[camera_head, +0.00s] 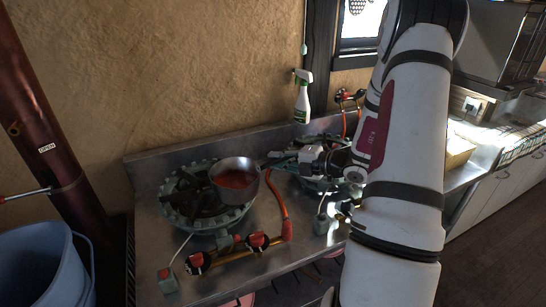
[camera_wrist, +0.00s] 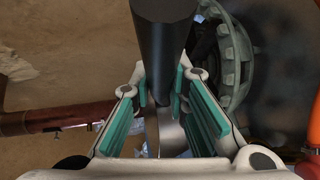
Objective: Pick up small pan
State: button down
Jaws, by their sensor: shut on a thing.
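The small pan (camera_head: 236,180) is grey metal with red contents. In the head view it sits at or just above the left burner (camera_head: 180,205); I cannot tell if it touches. Its handle points right toward my gripper (camera_head: 284,160), which comes from the right and is shut on the handle. In the wrist view, the dark handle (camera_wrist: 165,40) runs down from the top to between the teal-padded fingers of my gripper (camera_wrist: 163,100). The pan's bowl is not clearly seen there.
A steel stove counter (camera_head: 150,240) carries the burners. An orange hose (camera_head: 278,195) and red-knobbed valves (camera_head: 230,250) lie in front of the pan. A spray bottle (camera_head: 302,97) is near the wall behind. A blue bin (camera_head: 40,265) stands at lower left.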

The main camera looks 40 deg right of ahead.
jog(key=shift+v, duration=0.95)
jog(key=shift+s+f, duration=0.15)
jog(key=shift+a, duration=0.1)
